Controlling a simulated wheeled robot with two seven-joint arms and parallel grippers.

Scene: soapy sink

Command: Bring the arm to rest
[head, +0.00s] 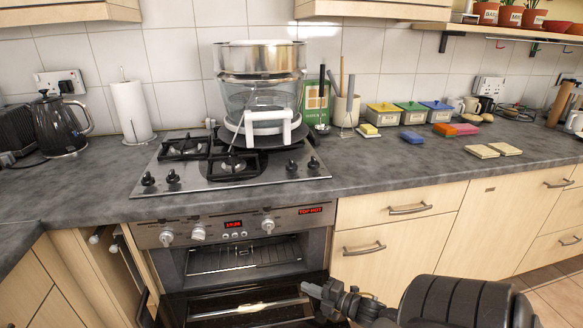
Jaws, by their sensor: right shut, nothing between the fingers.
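My right arm comes in at the bottom right. Its gripper (312,289) is shut and empty, in front of the opened oven door (235,306). I cannot tell whether it touches the door or its handle. The oven (240,262) shows a wire rack inside. My left gripper is not in view.
A large glass-and-steel cooker (262,85) stands on the hob (225,165). A kettle (60,122) and paper roll (132,112) stand left. Sponges (412,137) and lidded boxes (383,115) lie right. The counter front (400,172) is clear.

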